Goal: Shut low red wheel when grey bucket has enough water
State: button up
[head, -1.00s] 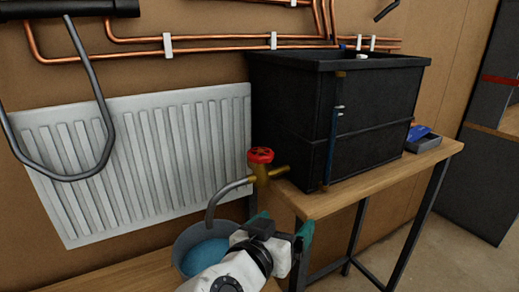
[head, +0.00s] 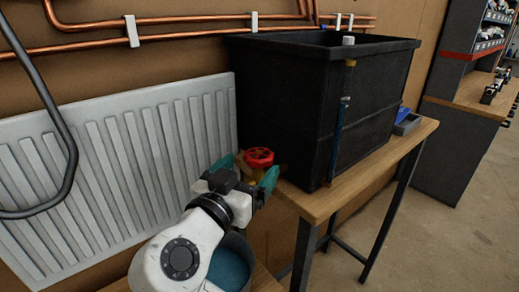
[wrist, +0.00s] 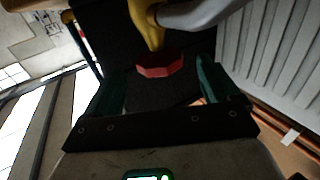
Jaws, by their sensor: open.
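The red wheel (head: 259,156) sits on a brass valve at the lower corner of the black tank (head: 290,105). My gripper (head: 245,173) is open, with its teal fingers on either side of the wheel in the head view. In the wrist view the wheel (wrist: 160,66) shows between the fingertips, with the brass valve body (wrist: 146,25) and grey spout (wrist: 205,12) beyond. I cannot tell whether the fingers touch it. The grey bucket (head: 249,243) is below, partly hidden by my arm. Blue water (head: 232,270) shows in it; its exact level is unclear.
A blue sight tube (head: 340,122) runs up the tank's front. The tank stands on a wooden bench (head: 345,185) with a small tray (head: 407,124). A white radiator (head: 120,180) and copper pipes (head: 190,24) line the wall. The floor at right is clear.

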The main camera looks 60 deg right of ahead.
aim_at(262, 154)
jog(key=d, duration=0.3)
jog(key=w+d+p, duration=0.1)
jog(key=d, duration=0.3)
jog(key=shift+w, duration=0.15)
jog(key=shift+c, duration=0.3)
jog(key=c, duration=1)
jog(key=shift+a, duration=0.1)
jog(key=shift+f+t, duration=0.1)
jog(key=shift+t, duration=0.2)
